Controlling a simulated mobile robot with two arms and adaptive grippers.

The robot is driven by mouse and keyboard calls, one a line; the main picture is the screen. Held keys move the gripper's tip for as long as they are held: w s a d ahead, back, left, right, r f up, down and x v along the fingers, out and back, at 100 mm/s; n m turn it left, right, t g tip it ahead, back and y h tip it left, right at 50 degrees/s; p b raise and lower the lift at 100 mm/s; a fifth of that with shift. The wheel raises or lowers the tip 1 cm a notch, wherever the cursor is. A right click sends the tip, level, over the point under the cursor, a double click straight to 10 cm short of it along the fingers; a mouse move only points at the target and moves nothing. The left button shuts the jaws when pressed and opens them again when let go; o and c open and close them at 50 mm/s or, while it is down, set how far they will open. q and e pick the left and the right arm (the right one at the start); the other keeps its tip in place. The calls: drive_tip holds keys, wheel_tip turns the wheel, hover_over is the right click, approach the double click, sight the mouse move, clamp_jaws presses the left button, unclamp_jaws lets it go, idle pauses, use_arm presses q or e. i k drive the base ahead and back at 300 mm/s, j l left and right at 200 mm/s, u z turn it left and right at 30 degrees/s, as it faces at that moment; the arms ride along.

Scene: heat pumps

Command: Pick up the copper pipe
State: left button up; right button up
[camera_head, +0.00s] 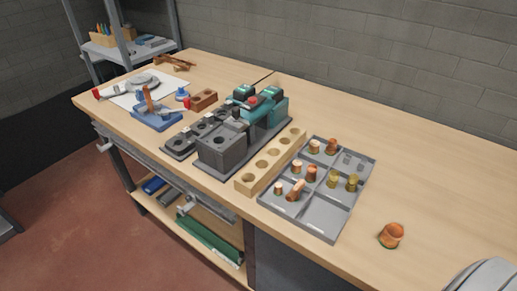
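Several short copper pipe pieces lie or stand in the grey compartment tray (318,220) on the workbench. One copper piece (296,190) lies tilted in a front left compartment. Others stand upright, such as a copper piece (311,173) near the tray's middle. A copper rod-like piece (149,99) stands in a blue fixture (158,121) at the left. A wider copper-coloured cylinder (391,235) stands alone on the bench at the right. I cannot tell which of these is the task's pipe.
A wooden block with holes (256,178) lies beside the tray. A grey and teal machine (245,132) stands left of it. Brass-coloured fittings (352,182) sit in the tray. The bench top (440,190) is clear at the back right. A metal shelf (120,47) stands at the far left.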

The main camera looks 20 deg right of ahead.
sight(145, 89)
drive_tip(key=i+j+z, duration=0.1)
drive_tip(key=j, duration=0.2)
drive_tip(key=i+j+z, duration=0.2)
drive_tip(key=j, duration=0.4)
drive_tip(key=i+j+z, duration=0.1)
drive_tip(key=i+j, duration=0.1)
drive_tip(key=j, duration=0.1)
